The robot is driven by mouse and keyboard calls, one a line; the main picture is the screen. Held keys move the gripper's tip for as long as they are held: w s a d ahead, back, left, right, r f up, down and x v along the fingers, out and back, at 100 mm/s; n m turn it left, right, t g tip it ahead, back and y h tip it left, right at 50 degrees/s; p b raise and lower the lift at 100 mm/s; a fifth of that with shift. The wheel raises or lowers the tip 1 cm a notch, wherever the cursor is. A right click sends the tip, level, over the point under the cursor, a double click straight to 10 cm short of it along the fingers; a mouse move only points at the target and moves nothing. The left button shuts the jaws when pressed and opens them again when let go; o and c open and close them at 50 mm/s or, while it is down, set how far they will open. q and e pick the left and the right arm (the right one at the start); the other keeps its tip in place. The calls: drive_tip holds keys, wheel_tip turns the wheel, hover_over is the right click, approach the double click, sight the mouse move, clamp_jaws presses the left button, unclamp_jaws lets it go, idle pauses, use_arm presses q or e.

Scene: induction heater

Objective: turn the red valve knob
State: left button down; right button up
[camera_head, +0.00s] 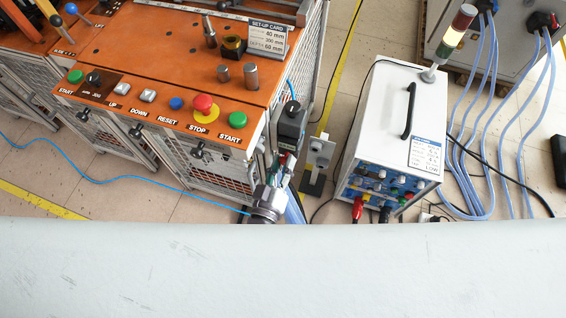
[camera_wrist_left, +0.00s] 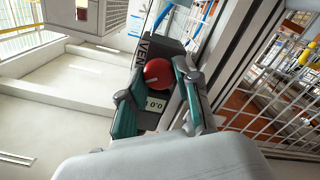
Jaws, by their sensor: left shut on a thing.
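The red valve knob (camera_wrist_left: 158,72) is round with a pale mark on its face. It sits on a dark valve box in the left wrist view. My left gripper (camera_wrist_left: 158,84) has its two teal fingers on either side of the knob, shut on it. In the head view the dark valve box (camera_head: 291,124) is at the right side of the orange workbench. My left gripper (camera_head: 284,164) reaches up to it from below there, and the knob is mostly hidden. My right gripper is not in view.
The orange bench (camera_head: 150,55) with push buttons stands close on the left. A small grey post (camera_head: 319,152) stands just right of the valve. A white power unit (camera_head: 385,110) with cables stands further right.

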use_arm(q)
drive_tip(key=n+b, duration=0.1)
drive_tip(key=n, duration=0.4)
drive_tip(key=shift+f+n, duration=0.1)
drive_tip(key=shift+n, duration=0.2)
drive_tip(key=n+b, duration=0.1)
drive_tip(key=n, duration=0.4)
drive_tip(key=shift+a+n+b, duration=0.1)
drive_tip(key=shift+n+b, duration=0.2)
drive_tip(key=c, duration=0.8)
unclamp_jaws()
drive_tip(key=shift+c, duration=0.2)
drive_tip(key=v, duration=1.2)
